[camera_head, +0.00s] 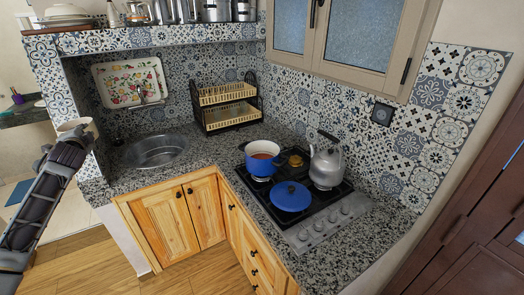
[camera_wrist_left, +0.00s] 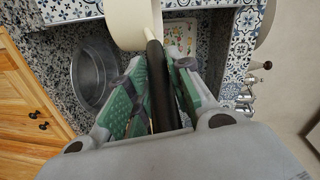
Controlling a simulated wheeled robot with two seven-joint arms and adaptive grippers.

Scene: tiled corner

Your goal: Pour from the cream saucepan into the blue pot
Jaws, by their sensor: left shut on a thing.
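The cream saucepan (camera_head: 74,124) is at the left of the head view, in front of the tiled wall end. In the left wrist view the cream saucepan (camera_wrist_left: 130,20) shows at the top, with its dark handle running down between my fingers. My left gripper (camera_head: 76,138) is shut on that handle; its green-padded fingers (camera_wrist_left: 160,88) lie on both sides of it. The saucepan's contents cannot be seen. The blue pot (camera_head: 262,168) stands on the stove's back left, far to the right of the saucepan, with something reddish-orange inside. My right gripper is not in view.
A blue lid or shallow pan (camera_head: 290,197) lies on the front of the stove (camera_head: 334,222). A grey kettle (camera_head: 327,167) stands to the blue pot's right. A round sink (camera_head: 154,151) and bare granite counter (camera_head: 205,158) lie between saucepan and pot. A dish rack (camera_head: 228,105) stands behind.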

